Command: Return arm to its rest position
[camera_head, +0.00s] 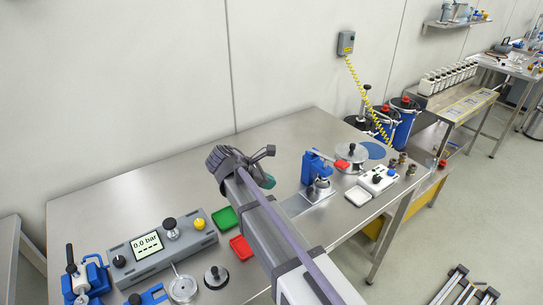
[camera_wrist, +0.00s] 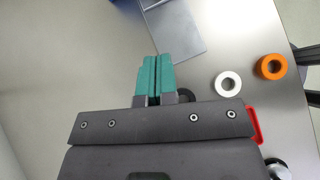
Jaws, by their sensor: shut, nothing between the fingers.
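My arm reaches from the lower right of the head view over the steel bench (camera_head: 120,205). My gripper (camera_head: 268,181) is above the bench, mostly hidden behind the wrist, with a bit of teal finger showing. In the wrist view the two teal fingers (camera_wrist: 155,78) lie side by side, shut, with nothing between them. The fingers appear clear of the objects around them.
Left of my arm are a console (camera_head: 162,247) reading 0.0 bar, a green tray (camera_head: 225,219) and a red tray (camera_head: 241,247). To the right stand a blue press (camera_head: 314,169) and a white box (camera_head: 378,180). The bench's back left is bare.

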